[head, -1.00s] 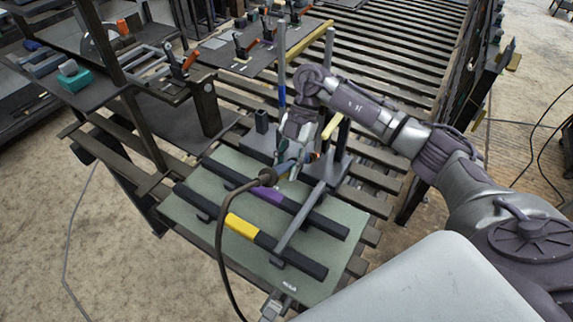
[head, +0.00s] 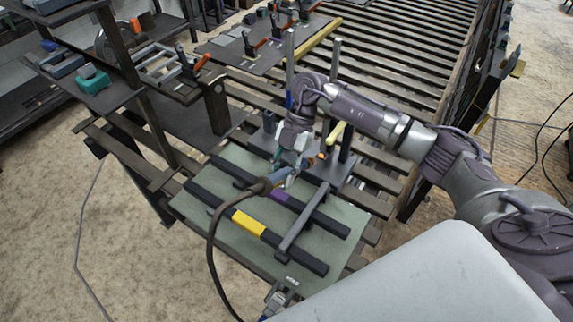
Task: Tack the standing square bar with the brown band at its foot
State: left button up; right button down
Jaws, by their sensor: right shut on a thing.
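My right gripper (head: 289,168) is shut on a welding torch (head: 274,181). The torch has a blue-grey body, and a thick black cable hangs from its rear end. It is above the far dark bar near its purple band. Two tall grey bars stand behind the gripper: the left one (head: 290,58) shows blue lower down, and the right one (head: 335,58) is plain where visible. My gripper and wrist hide the lower part of this area. I cannot make out a brown band at any bar's foot or whether the torch tip touches metal. My left gripper is not in view.
Two dark bars with a purple band (head: 279,196) and a yellow band (head: 249,222) lie across the green mat (head: 200,213). A grey crossbar (head: 303,218) lies over them. Short dark posts (head: 346,143) stand close by. The slatted bench (head: 405,75) is mostly clear at back right.

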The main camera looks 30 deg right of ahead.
aim_at(273, 176)
jog(key=shift+s+a+r+p, duration=0.5)
jog(key=shift+a+r+p, duration=0.2)
jog(key=shift+a+p, duration=0.15)
jog(key=shift+s+a+r+p, duration=0.45)
jog(key=shift+a+r+p, duration=0.2)
jog(key=shift+a+p, duration=0.15)
jog(key=shift+f, duration=0.1)
